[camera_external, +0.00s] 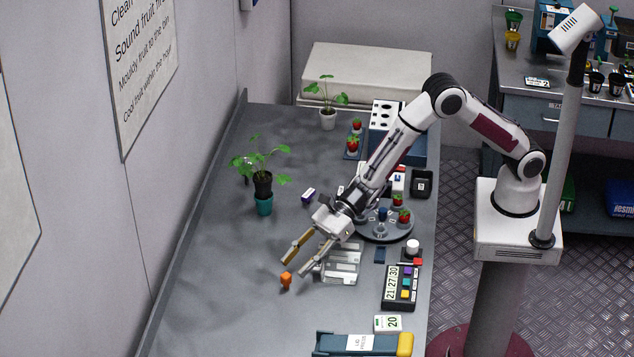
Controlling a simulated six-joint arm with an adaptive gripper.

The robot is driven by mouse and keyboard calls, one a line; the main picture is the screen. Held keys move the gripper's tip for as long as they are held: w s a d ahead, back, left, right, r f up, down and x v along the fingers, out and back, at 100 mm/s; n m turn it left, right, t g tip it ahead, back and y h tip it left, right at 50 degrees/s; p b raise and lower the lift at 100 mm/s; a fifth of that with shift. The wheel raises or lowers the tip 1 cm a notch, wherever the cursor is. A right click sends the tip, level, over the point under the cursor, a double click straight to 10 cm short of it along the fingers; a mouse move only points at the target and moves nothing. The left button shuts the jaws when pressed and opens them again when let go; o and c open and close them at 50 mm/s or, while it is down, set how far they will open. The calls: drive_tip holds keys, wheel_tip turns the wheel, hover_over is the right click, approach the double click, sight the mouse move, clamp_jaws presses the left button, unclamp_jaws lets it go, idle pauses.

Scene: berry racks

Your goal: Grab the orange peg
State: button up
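The orange peg (286,280) is small and stands on the grey bench top, left of the metal rack pieces. My gripper (294,265) reaches down from the right with its two long fingers spread apart. Its fingertips are close to the peg, the left one just above it in the picture and the right one to its right. Nothing shows between the fingers. I cannot tell from this view how high the fingertips are above the bench.
Silver metal blocks (340,262) lie just right of the fingers. A round grey tray (372,236) with strawberries stands behind them. A black timer box (398,288) is at the right edge. Potted plants (263,185) stand farther back. The bench left of the peg is clear.

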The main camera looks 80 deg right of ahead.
sight(286, 274)
drive_tip(key=shift+w+a, duration=0.1)
idle(0.3)
drive_tip(key=shift+f+x, duration=0.2)
drive_tip(key=shift+x, duration=2.3)
drive_tip(key=c, duration=0.8)
